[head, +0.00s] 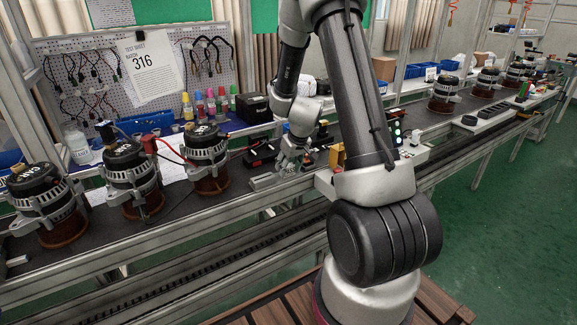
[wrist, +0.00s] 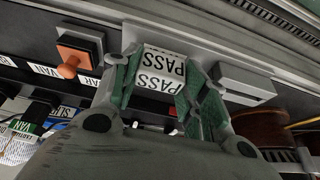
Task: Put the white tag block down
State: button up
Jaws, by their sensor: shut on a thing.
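The white tag block (wrist: 163,68) shows in the wrist view, with "PASS" printed in black on two of its faces. My gripper (wrist: 160,85) has its green-padded fingers shut on it, one on each side. The block is close over or at the grey bench edge; I cannot tell whether it touches the surface. In the head view my gripper (head: 289,160) points down at the bench, and the block cannot be made out there.
A grey bar-shaped block (wrist: 245,84) lies just right of my gripper in the wrist view, and an orange knob (wrist: 70,62) is on the left. In the head view, alternators (head: 205,152) stand along the bench to the left, and a pegboard (head: 75,65) stands behind.

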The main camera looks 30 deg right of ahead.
jog(key=shift+f, duration=0.1)
jog(key=o, duration=0.9)
jog(key=s+a+r, duration=0.3)
jog(key=s+r, duration=0.4)
jog(key=r, duration=0.4)
jog(key=s+a+r, duration=0.3)
jog(key=s+r, duration=0.5)
jog(key=r, duration=0.4)
jog(key=s+r, duration=0.1)
jog(key=s, duration=0.4)
jog(key=s+r, duration=0.2)
jog(key=s, duration=0.3)
jog(key=s+a+r, duration=0.1)
jog(key=s, duration=0.4)
jog(key=shift+s+a+r, duration=0.1)
jog(key=shift+s+r, duration=0.1)
jog(key=shift+s, duration=0.05)
